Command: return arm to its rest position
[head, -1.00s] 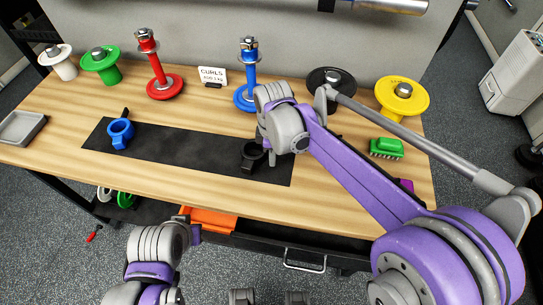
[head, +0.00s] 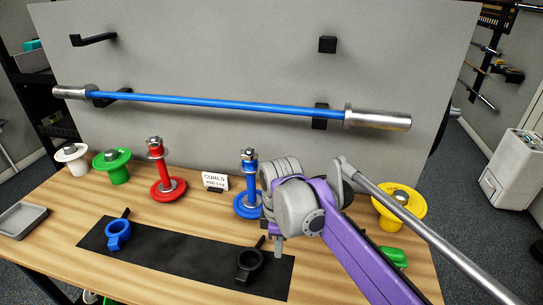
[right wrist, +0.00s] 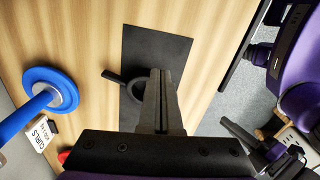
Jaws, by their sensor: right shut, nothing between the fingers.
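My right arm comes in from the lower right of the head view, and its gripper (head: 278,246) points down over the bench, beside the black clamp collar (head: 249,264). In the right wrist view its dark fingers (right wrist: 160,100) are together with nothing between them, above the black mat, partly covering the black collar (right wrist: 136,88). My left gripper is out of the head view. A dark part that looks like my left gripper (right wrist: 246,138) shows at the lower right of the right wrist view; its fingers are not clear.
The wooden bench (head: 60,215) holds a black mat (head: 180,262), a blue collar (head: 118,233), a blue plate stand (head: 249,185), a red one (head: 160,175), a CURLS sign (head: 215,181) and a yellow plate (head: 400,205). A blue bar (head: 210,104) hangs on the panel behind.

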